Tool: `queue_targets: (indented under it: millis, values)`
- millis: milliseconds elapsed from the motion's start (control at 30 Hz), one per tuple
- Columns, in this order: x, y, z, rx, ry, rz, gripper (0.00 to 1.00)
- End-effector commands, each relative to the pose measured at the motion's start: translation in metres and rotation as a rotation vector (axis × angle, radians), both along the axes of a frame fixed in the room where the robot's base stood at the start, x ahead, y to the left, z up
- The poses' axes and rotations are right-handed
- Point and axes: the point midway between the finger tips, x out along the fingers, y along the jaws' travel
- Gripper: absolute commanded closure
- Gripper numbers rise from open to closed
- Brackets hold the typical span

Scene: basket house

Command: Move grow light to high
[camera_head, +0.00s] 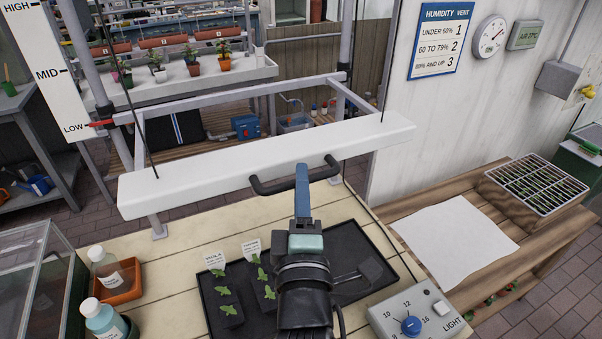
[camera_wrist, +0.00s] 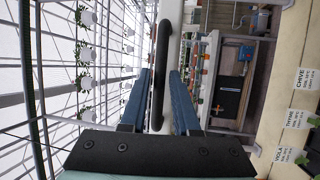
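The grow light (camera_head: 270,160) is a long white bar hung on dark cords above the bench. A black handle (camera_head: 265,188) sticks out from its front. A red pointer (camera_head: 100,124) at the left post stands at LOW on the white height scale (camera_head: 45,65). My gripper (camera_head: 302,172) reaches up to the middle of the handle. In the wrist view, the handle (camera_wrist: 158,85) runs between the two blue fingers of my gripper (camera_wrist: 161,75). Whether both fingers press on it is not clear.
Below lie a black seedling tray (camera_head: 375,280), a light dial box (camera_head: 415,318) and bottles in pots (camera_head: 105,262). A metal frame (camera_head: 240,97) stands behind the light. A paper sheet (camera_head: 455,238) and a seed tray (camera_head: 537,185) are at the right.

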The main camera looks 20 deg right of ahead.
Motion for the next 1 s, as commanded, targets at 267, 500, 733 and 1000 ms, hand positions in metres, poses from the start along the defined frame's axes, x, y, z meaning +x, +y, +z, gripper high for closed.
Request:
queue_targets:
  millis: [267,500,733,1000]
  values:
    - [0.0119,-0.0044,0.0025,0.000,-0.001,0.001,0.70]
    - [0.0116,-0.0043,0.0022,0.001,0.000,0.000,0.78]
    - [0.0115,-0.0044,0.0022,0.001,0.000,0.000,1.00]
    - [0.0114,-0.0044,0.0021,0.001,0.000,0.000,1.00]
